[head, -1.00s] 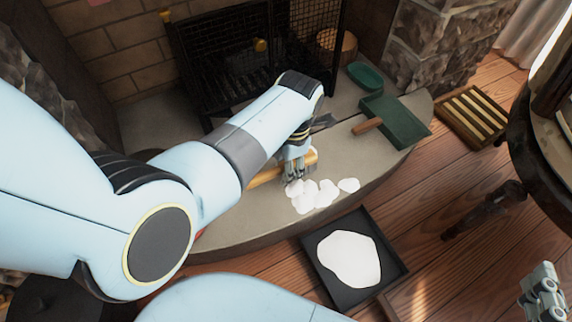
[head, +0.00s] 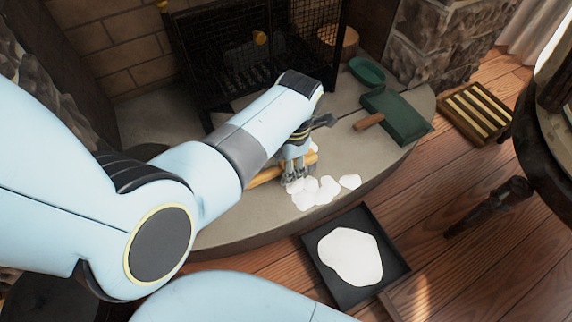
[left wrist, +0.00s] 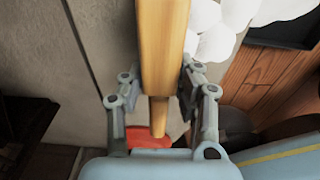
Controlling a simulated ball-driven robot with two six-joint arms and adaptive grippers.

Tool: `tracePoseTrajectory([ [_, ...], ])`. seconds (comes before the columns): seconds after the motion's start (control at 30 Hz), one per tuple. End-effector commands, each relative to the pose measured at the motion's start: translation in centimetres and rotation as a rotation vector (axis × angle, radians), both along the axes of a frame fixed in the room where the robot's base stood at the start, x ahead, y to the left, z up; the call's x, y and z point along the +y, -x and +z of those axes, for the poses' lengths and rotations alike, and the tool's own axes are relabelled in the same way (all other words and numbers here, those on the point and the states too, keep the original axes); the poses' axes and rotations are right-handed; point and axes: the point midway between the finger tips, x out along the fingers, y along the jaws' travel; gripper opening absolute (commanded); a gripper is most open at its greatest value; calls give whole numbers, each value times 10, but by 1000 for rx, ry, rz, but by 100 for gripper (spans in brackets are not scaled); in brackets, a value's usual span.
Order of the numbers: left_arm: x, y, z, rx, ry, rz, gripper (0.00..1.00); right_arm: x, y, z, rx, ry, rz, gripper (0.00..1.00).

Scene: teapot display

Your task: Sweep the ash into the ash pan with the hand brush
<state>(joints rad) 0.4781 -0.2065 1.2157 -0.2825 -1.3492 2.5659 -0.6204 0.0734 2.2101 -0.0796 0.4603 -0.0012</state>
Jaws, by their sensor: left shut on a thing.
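My left gripper (head: 297,172) is shut on the wooden hand brush (head: 266,177) above the stone hearth. In the left wrist view the brush's long wooden body (left wrist: 162,45) runs between the fingers (left wrist: 160,85); its bristles are hidden. White ash clumps (head: 318,192) lie on the hearth near its front edge, right beside the brush; they also show in the left wrist view (left wrist: 215,42). The black square ash pan (head: 378,287) lies on the floor below that edge, with a white patch (head: 350,255) inside. My right gripper is out of view.
The fireplace grate (head: 250,60) stands behind. A slatted wooden box (head: 476,112) sits on the floor at right, near a dark round table.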

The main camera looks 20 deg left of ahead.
Motion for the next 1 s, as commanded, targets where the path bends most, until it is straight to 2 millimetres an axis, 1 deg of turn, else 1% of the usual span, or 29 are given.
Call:
tracePoseTrajectory([
  [0.17,0,-1,3,-2,0,0,0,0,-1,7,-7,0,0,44],
  [1.0,0,0,-8,1,-1,0,0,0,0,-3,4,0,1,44],
])
